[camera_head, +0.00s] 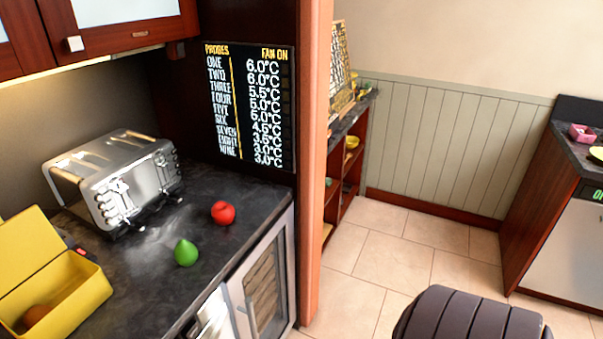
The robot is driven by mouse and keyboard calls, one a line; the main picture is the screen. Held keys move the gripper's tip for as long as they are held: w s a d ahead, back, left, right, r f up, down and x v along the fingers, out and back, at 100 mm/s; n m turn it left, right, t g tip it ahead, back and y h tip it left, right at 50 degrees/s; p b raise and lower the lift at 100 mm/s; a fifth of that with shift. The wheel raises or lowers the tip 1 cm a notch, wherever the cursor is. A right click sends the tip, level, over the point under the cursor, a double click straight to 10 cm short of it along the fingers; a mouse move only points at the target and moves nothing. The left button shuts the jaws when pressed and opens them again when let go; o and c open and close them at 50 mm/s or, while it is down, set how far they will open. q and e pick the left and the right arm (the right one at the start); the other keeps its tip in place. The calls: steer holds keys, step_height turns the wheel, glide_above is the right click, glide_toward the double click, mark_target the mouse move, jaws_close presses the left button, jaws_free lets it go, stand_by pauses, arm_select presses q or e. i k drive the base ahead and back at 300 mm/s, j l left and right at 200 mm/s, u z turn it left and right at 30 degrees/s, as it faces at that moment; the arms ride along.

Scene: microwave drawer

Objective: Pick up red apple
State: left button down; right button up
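A red apple (223,212) sits on the dark countertop (150,290), near its right end and in front of the wall panel. A green pear-shaped fruit (186,252) stands on the same counter, a little to the left and nearer to me, apart from the apple. Nothing covers the apple. Neither of my grippers shows in the head view.
A metal toaster (122,180) stands behind and left of the apple. A yellow open box (60,300) with a brown round item inside is at the lower left. Cabinets (120,30) hang above. A dark rounded padded object (470,315) is at the bottom right.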

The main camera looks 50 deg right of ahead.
mark_target(222, 213)
steer(key=i+l+z, duration=0.1)
steer(key=z, duration=0.95)
